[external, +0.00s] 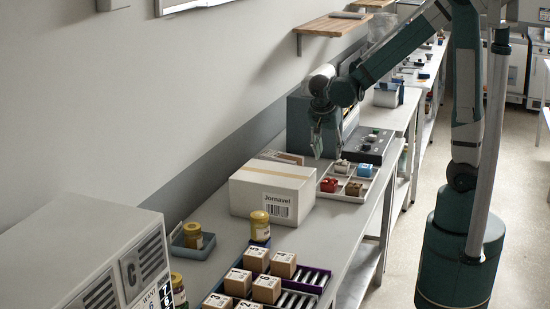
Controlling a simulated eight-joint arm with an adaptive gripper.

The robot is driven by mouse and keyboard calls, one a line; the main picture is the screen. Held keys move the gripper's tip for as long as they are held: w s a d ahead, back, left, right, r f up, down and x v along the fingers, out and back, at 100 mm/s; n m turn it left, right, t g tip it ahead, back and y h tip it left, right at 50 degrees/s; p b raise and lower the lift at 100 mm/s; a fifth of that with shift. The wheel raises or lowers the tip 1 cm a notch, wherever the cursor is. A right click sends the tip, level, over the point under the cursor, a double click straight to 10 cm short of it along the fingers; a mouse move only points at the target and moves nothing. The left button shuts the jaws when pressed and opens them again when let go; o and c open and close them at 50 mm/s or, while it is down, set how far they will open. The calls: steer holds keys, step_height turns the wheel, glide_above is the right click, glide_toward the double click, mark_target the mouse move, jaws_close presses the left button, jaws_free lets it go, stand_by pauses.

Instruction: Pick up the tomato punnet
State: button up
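A pale tray with compartments (345,197) stands on the bench right of the cardboard box. It holds several small punnet-like items. A bright red one (330,185) sits in the front left compartment and looks most like the tomato punnet, though it is too small to be sure. A darker brown-red one (354,189) is to its right. My gripper (327,155) points down above and behind the tray's left side, apart from the items. Its fingers look spread and nothing shows between them. The exact gap to the tray is hard to judge.
A cardboard box (265,184) marked Jornavel stands left of the tray. A dark control panel (366,144) is behind the tray. Numbered boxes (268,288) on a dark rack, yellow-lidded jars (260,226) and a grey cabinet (90,258) are nearer. Bare bench (330,235) lies in front of the tray.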

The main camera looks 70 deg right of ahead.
glide_toward(329, 181)
steer(key=x, duration=0.2)
steer(key=shift+d+f, duration=0.1)
steer(key=shift+f, duration=0.3)
steer(key=shift+x, duration=1.3)
steer(key=shift+f, duration=0.15)
steer(key=shift+b+x, duration=0.45)
steer(key=shift+x, duration=2)
steer(key=shift+d, duration=0.1)
steer(key=c, duration=0.6)
